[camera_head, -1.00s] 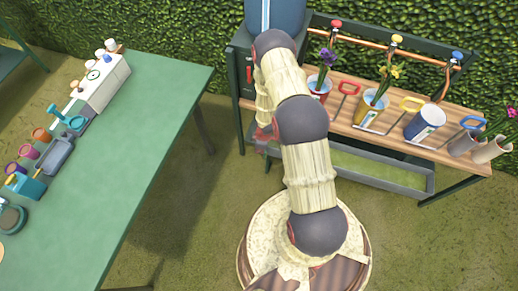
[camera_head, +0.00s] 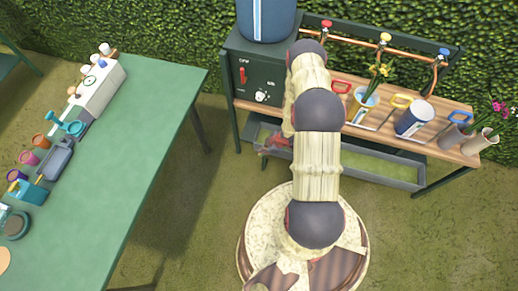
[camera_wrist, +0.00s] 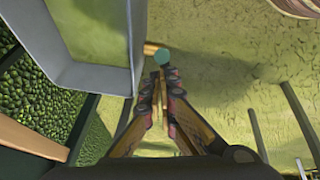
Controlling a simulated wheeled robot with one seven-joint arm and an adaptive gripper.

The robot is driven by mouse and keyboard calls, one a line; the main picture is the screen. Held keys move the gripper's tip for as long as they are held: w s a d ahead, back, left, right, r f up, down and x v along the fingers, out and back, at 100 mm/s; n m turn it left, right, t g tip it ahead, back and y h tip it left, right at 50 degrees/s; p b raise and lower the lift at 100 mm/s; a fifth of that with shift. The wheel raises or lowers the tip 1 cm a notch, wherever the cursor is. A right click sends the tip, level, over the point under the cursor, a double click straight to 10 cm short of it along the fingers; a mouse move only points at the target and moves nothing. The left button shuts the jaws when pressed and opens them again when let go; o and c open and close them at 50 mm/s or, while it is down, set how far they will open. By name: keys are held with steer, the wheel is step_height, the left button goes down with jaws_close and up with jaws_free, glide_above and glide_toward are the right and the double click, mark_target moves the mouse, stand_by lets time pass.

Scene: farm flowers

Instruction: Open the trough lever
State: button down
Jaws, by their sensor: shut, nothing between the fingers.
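The grey trough (camera_head: 395,180) hangs below the wooden shelf in the head view, with a green inside. In the wrist view its grey wall (camera_wrist: 97,78) is at upper left. A small brass lever with a teal round knob (camera_wrist: 162,58) sticks out beside the trough's lower right corner. My gripper (camera_wrist: 159,82) is shut and empty, with its fingertips just below the knob in the picture. I cannot tell whether they touch the lever. In the head view my arm hides part of the trough, and the lever cannot be made out.
A dark green box with a red switch (camera_head: 242,76) and a blue tank (camera_head: 266,20) stand left of my arm. Flower pots and a blue-and-white can (camera_head: 413,118) stand on the shelf (camera_head: 468,155). A green table (camera_head: 130,170) with tools is at left, with open grass between.

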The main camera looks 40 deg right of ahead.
steer(key=s+d+f+t+y+b, duration=0.3)
steer(key=s+f+t+b, duration=0.1)
steer(key=b, duration=0.4)
steer(key=shift+s+d+f+t+y+b, duration=0.3)
steer(key=shift+s+d+t+b, duration=0.05)
steer(key=shift+t, duration=0.05)
steer(key=shift+s+f, duration=0.1)
steer(key=shift+f, duration=0.05)
stand_by(0.4)
